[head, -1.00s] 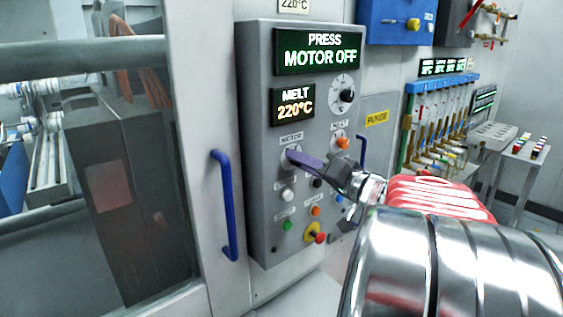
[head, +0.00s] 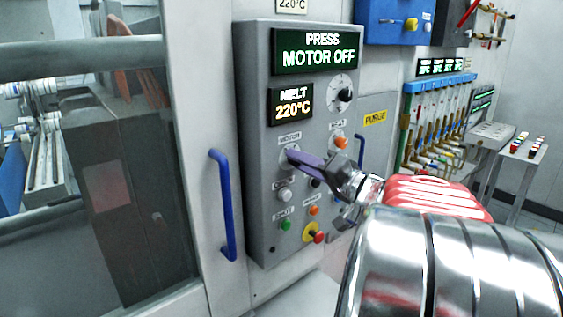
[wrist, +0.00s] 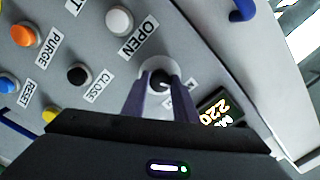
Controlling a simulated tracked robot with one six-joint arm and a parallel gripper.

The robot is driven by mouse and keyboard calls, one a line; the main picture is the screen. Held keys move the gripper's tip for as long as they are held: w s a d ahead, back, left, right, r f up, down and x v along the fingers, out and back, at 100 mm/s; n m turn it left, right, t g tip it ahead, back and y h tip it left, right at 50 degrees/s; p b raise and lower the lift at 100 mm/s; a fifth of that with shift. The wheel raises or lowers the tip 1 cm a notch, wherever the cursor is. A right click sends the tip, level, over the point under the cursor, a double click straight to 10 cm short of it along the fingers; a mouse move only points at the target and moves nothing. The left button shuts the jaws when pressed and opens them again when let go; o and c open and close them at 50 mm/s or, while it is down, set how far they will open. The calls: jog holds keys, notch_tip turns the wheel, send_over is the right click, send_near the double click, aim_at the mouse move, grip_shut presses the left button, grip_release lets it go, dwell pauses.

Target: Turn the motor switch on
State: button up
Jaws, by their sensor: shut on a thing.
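The motor switch is a black knob on a pale round dial under the MOTOR label; it shows in the wrist view (wrist: 160,79). In the head view my fingers mostly cover it and its pale dial (head: 288,149) shows beside them. My gripper (head: 294,158) reaches in from the right with its purple fingers at the dial. In the wrist view my gripper (wrist: 161,86) has one finger on each side of the knob and is shut on it. The display (head: 317,52) on the grey control panel (head: 254,150) reads PRESS MOTOR OFF.
A second display (head: 291,104) reads MELT 220°C. An orange button (head: 340,142), a white button (head: 285,195), a green button (head: 286,225) and a red stop button (head: 319,237) sit close around my gripper. A blue handle (head: 224,205) stands out left of the panel.

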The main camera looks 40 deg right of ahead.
jog(key=m, duration=1.2)
jog(key=shift+f+m+h, duration=0.3)
jog(key=shift+m, duration=0.1)
jog(key=o, duration=0.7)
jog(key=shift+d, duration=0.1)
jog(key=o, duration=0.4)
jog(key=shift+r, duration=0.1)
jog(key=shift+c, duration=0.2)
jog(key=shift+s, duration=0.1)
jog(key=s, duration=1.3)
jog(key=shift+s+d+f, duration=0.2)
jog(key=shift+s+f, duration=0.1)
jog(key=shift+s, duration=0.05)
